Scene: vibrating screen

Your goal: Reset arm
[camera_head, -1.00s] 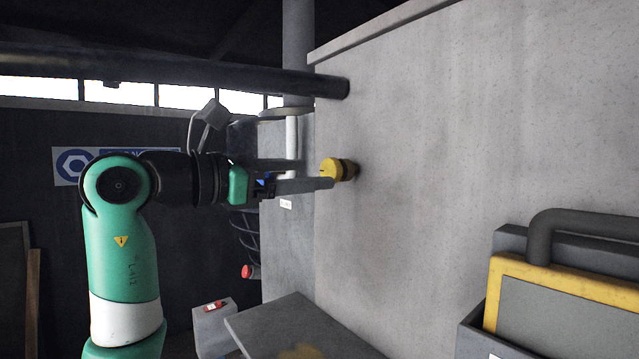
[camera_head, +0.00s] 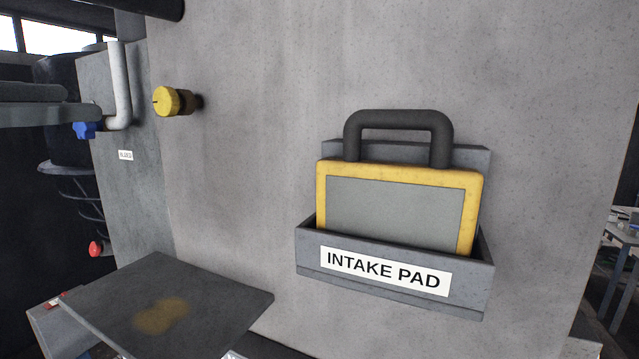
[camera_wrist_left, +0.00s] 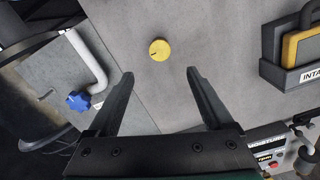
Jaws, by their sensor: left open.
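My left gripper (camera_head: 83,102) shows at the left edge of the head view, only its two grey fingers in sight. It is open and empty. In the left wrist view its fingers (camera_wrist_left: 159,74) are spread wide, with a yellow knob (camera_wrist_left: 159,50) beyond and between the tips, not touching. The knob also shows in the head view (camera_head: 168,101), on the grey wall to the right of the fingertips. The rest of the left arm is out of the head view. My right gripper is in neither view.
A yellow-framed pad (camera_head: 395,208) with a dark handle stands in a wall holder (camera_head: 312,262) labelled INTAKE PAD. A blue valve knob (camera_head: 84,130) lies by a white pipe (camera_head: 120,85). A red button (camera_head: 96,249) and a stained grey plate (camera_head: 215,300) are lower left.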

